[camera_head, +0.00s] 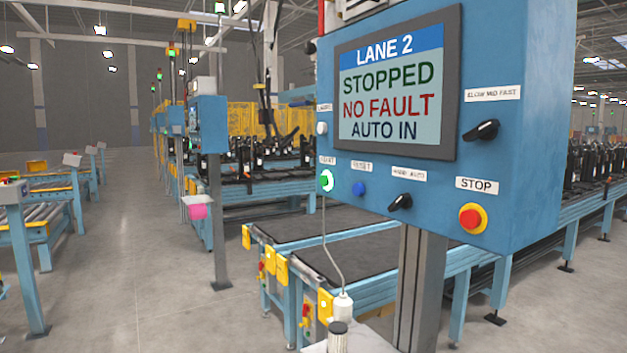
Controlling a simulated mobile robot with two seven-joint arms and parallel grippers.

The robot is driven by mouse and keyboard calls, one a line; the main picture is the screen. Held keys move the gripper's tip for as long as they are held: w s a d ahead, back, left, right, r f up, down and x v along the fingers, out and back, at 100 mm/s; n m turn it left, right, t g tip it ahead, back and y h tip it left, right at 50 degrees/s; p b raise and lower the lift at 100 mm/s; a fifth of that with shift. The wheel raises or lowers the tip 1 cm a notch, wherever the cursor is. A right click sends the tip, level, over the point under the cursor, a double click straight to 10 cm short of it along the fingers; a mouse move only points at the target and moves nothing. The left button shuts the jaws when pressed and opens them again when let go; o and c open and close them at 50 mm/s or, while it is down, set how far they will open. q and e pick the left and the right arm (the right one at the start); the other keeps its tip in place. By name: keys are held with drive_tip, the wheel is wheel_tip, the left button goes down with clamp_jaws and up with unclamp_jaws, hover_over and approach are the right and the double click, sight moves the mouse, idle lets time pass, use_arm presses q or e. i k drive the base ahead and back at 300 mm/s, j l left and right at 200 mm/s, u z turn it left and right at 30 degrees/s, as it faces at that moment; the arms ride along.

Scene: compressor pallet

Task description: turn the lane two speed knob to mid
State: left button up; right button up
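The lane two panel is a blue box (300,60) on a grey post, at the right of the head view. The speed knob (482,131) is a black turn knob on its right side, below a white label (492,93) that reads slow, mid, fast. Its handle slants from lower left to upper right, not upright. I cannot tell for sure which end is the pointer. The screen (392,88) reads LANE 2, STOPPED, NO FAULT, AUTO IN. Neither of my grippers shows in this view, and nothing touches the knob.
Below the speed knob is a red stop button (472,218) on a yellow base. A second black knob (400,202), a blue button (359,188) and a white-green start button (326,181) line the lower edge. Conveyors (360,265) stand behind; the left floor is open.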

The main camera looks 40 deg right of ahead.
sight(487, 131)
drive_tip(key=i+z, duration=0.35)
drive_tip(key=i+j+z, duration=0.3)
drive_tip(key=i+z, duration=0.35)
drive_tip(key=i+j+z, duration=0.15)
drive_tip(key=z, duration=0.25)
drive_tip(key=i+j+z, duration=0.1)
drive_tip(key=j+z, duration=0.3)
drive_tip(key=i+j+z, duration=0.1)
drive_tip(key=z, duration=0.3)
drive_tip(key=j+z, duration=0.8)
drive_tip(key=i+l, duration=0.05)
drive_tip(key=l, duration=0.05)
